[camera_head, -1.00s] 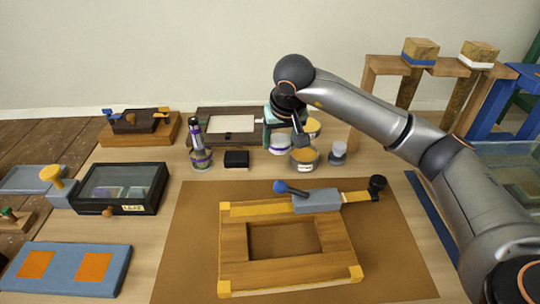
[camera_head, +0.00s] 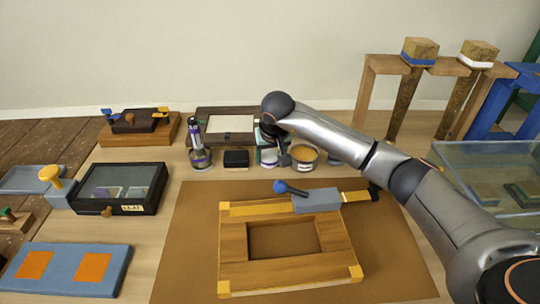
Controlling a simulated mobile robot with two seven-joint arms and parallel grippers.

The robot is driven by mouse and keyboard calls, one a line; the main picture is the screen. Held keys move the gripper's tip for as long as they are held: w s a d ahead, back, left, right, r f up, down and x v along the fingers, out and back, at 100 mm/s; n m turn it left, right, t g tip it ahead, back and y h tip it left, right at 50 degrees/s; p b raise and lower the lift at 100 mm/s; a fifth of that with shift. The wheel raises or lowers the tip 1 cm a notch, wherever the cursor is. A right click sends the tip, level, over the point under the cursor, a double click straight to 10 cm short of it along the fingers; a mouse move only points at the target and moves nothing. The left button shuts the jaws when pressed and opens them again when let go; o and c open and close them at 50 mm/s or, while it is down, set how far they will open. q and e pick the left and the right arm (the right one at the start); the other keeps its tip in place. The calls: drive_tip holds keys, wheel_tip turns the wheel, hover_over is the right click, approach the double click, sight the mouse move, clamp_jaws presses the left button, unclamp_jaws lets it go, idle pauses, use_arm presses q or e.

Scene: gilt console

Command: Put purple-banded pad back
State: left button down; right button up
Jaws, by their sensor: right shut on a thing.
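My right gripper (camera_head: 272,140) reaches down among the small jars at the back of the table, its arm coming in from the right. It is shut on a pale, purple-banded pad (camera_head: 268,158), which shows just under it. The gripper hides most of the pad's top. I cannot tell whether the pad touches the table. A jar with an orange top (camera_head: 303,154) stands close to its right. My left gripper is not in view.
A dark bottle in a purple-labelled jar (camera_head: 200,158) and a black block (camera_head: 236,159) stand to the left. A wooden frame (camera_head: 235,245) with a grey clamp lies on the brown mat in front. A glass-topped box (camera_head: 120,188) stands left. A wooden rack (camera_head: 368,90) is at back right.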

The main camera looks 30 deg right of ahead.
drive_tip(key=shift+f, duration=0.15)
drive_tip(key=o, duration=1.2)
drive_tip(key=shift+r, duration=0.35)
drive_tip(key=shift+v, duration=5.85)
